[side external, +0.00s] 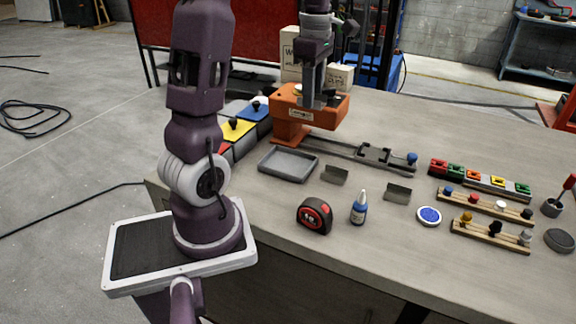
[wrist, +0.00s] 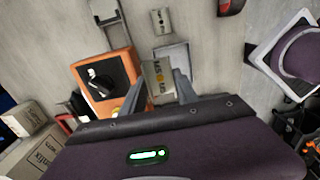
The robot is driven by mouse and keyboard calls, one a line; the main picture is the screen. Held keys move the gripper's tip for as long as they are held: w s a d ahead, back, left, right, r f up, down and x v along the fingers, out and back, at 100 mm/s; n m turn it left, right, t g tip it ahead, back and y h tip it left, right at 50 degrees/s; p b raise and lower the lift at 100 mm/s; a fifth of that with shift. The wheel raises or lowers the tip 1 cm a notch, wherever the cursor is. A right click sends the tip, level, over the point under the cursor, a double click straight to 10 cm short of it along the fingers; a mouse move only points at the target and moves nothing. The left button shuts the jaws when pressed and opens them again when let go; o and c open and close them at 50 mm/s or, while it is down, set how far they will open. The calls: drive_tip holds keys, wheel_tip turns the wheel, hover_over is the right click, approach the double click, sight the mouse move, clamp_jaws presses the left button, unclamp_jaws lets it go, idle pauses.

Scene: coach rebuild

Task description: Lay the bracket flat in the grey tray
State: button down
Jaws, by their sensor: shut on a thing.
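My gripper (wrist: 157,88) is shut on a grey metal bracket (wrist: 156,72), which shows between the two fingers in the wrist view, with yellowish holes in its face. In the side view my gripper (side external: 317,101) is at the orange machine, above table height, and the held bracket is hard to make out there. The grey tray (side external: 288,178) lies on the table in front of the machine and looks empty. In the wrist view the tray (wrist: 185,57) lies beyond the held bracket, which hides part of it.
The orange machine (side external: 287,115) stands behind the tray. Another bracket (side external: 334,176) lies right of the tray, and one more (side external: 398,193) farther right. A tape measure (side external: 314,216) and a blue bottle (side external: 359,208) stand in front. A rail fixture (side external: 372,154) lies behind the brackets.

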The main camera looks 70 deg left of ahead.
drive_tip(key=s, duration=0.3)
approach(298, 168)
wheel_tip(298, 168, down, 6)
drive_tip(key=shift+s+f, duration=0.1)
drive_tip(key=shift+f, duration=0.15)
drive_tip(key=shift+f, duration=0.1)
drive_tip(key=c, duration=0.9)
unclamp_jaws()
